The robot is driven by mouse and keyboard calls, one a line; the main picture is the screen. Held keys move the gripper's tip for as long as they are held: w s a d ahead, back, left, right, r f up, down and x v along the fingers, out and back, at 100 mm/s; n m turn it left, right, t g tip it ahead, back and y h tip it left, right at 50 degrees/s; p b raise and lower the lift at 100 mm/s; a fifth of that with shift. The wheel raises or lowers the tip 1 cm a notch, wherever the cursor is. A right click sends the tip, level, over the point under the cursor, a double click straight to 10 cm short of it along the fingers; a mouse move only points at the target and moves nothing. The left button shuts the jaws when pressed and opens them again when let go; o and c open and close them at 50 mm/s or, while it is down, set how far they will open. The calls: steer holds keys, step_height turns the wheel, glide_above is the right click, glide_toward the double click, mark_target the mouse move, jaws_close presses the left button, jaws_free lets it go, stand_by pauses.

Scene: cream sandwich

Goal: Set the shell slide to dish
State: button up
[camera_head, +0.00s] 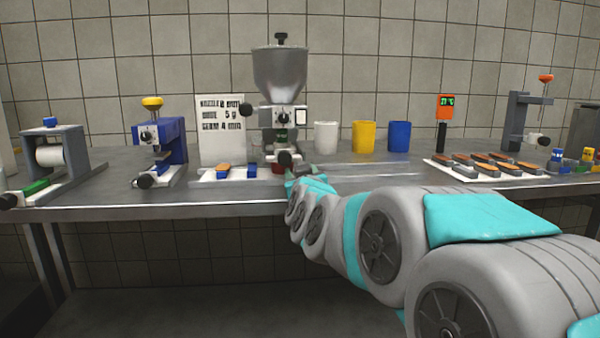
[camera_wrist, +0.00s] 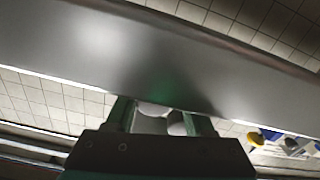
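The hopper machine (camera_head: 280,75) stands at the back of the bench, with a dial and a small white panel on its front. Low on it are a dark round knob (camera_head: 285,158) and a dark red part beneath. I cannot tell which part is the shell slide; no label is readable. My gripper (camera_head: 303,180) is just in front of the machine's base, partly covering it. In the wrist view its two green fingers (camera_wrist: 160,112) are apart, with pale rounded shapes showing between them. A broad grey metal surface (camera_wrist: 150,55) fills the view beyond. No contact with the knob can be made out.
A blue machine (camera_head: 168,135) with a yellow knob and a grey roller stand (camera_head: 67,150) are on the left. White, yellow and blue cups (camera_head: 363,138) stand right of the hopper. A white tray (camera_head: 450,172) with several shells lies farther right. My arm crosses the bench's front edge.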

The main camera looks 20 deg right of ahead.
steer(key=shift+v, duration=3.8)
